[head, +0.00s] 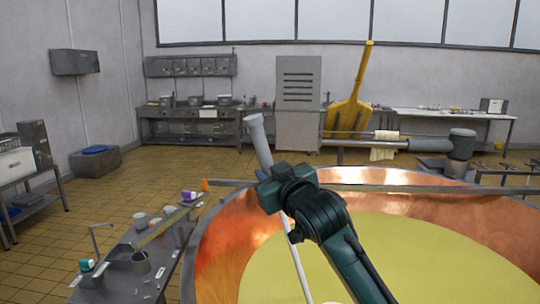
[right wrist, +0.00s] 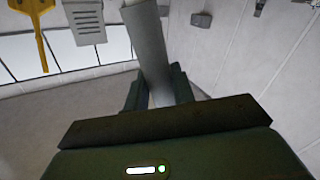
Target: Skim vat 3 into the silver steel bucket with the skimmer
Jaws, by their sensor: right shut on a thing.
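A large copper vat (head: 232,239) full of pale yellow liquid fills the lower right of the head view; no number shows on it. My right gripper (head: 268,186) is above the vat's far left part, shut on the skimmer. The skimmer's thick grey handle (head: 256,138) sticks up beyond the jaws, and a thin white rod runs down over the liquid. Its lower end is at the picture's bottom edge, so I cannot tell whether it touches the liquid. The handle (right wrist: 148,45) also shows in the right wrist view. I cannot clearly make out the silver steel bucket. My left gripper is out of view.
A grey bench (head: 118,286) stands left of the vat, with a small metal pot (head: 141,262), a pale cup (head: 140,220) and small items. A bar crosses the vat's far side. A yellow paddle (head: 350,112) stands behind. Tiled floor at left is mostly clear.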

